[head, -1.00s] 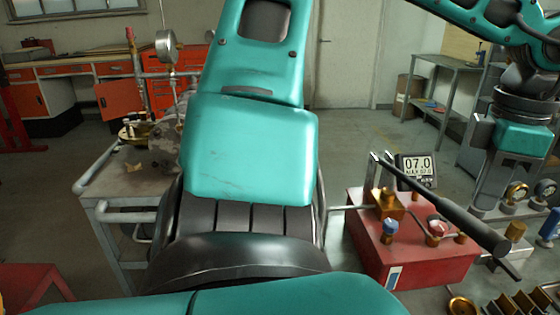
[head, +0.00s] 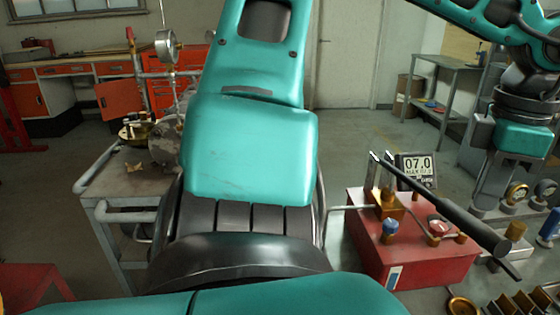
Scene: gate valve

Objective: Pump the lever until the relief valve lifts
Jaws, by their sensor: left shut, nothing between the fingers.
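A red pump box (head: 430,262) stands at the right of the head view. Its long black lever (head: 445,205) slopes down to the lower right, from a brass block (head: 388,204) to a thick grip end. A display (head: 417,167) behind it reads 07.0; the smaller line is too blurred to read. A blue knob (head: 390,228) and a red-topped brass fitting (head: 437,228) sit on the box. I cannot tell which part is the relief valve. My right gripper is not in view.
My own arm hides the middle of the view. A grey cart (head: 128,190) with a pressure gauge (head: 166,46) and pipework stands at left. Small gauges (head: 516,194) stand right of the box. Brass parts (head: 510,303) lie at the lower right. Floor behind the box is clear.

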